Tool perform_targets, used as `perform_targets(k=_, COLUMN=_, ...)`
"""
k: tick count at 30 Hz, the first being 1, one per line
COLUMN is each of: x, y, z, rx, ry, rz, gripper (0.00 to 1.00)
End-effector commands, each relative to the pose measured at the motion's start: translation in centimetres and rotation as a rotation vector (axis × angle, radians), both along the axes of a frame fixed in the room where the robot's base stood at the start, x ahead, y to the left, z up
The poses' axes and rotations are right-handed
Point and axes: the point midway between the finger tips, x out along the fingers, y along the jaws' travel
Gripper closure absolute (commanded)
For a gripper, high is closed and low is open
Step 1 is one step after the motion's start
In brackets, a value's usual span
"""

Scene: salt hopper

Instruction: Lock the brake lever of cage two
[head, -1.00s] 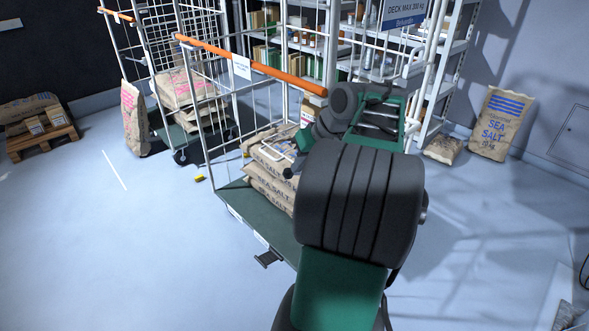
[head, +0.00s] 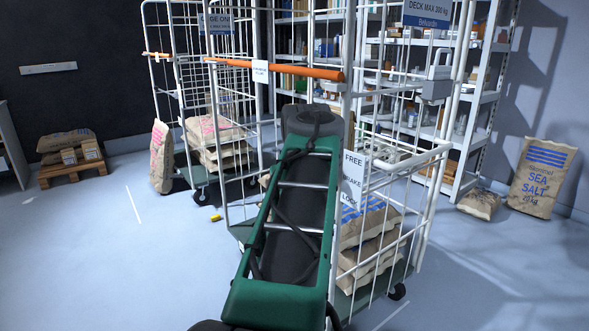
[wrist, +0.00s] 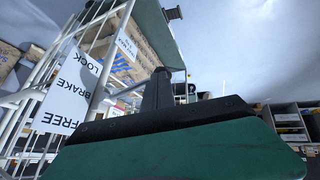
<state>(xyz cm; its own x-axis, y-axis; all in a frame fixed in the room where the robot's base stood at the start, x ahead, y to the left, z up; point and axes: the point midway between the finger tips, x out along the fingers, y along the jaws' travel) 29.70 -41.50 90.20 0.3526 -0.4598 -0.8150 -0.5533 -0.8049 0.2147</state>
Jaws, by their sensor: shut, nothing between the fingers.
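The nearer roll cage (head: 424,215) has white wire sides, an orange handle bar and a green deck; I take it for cage two, though its own label is too small to read. A white sign reading FREE, BRAKE, LOCK (head: 353,180) hangs on its side. The same sign (wrist: 70,88) appears upside down at the left of the wrist view. My gripper (wrist: 157,76) is shut and empty, with its dark fingers right of the sign and apart from it. In the head view my arm hides the gripper. I cannot clearly make out the brake lever.
Salt sacks (head: 368,255) lie stacked on the near cage's deck. A farther cage with a partly hidden CAGE ON sign (head: 217,24) stands behind left. Shelving (head: 480,98) lines the back, a large salt sack (head: 541,178) leans right.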

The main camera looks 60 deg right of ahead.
Motion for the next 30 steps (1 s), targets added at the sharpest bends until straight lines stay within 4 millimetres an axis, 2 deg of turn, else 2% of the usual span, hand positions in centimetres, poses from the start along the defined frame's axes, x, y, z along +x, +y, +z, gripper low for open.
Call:
perform_targets(k=3, x=-0.1, y=-0.1, z=-1.3, rx=0.002, ry=0.001, rz=-0.002, gripper=1.00)
perform_targets(k=11, x=-0.1, y=-0.2, z=-2.7, rx=0.002, ry=0.000, rz=0.000, gripper=1.00)
perform_targets(k=30, x=-0.1, y=-0.3, z=-3.4, rx=0.005, ry=0.002, rz=0.000, gripper=1.00)
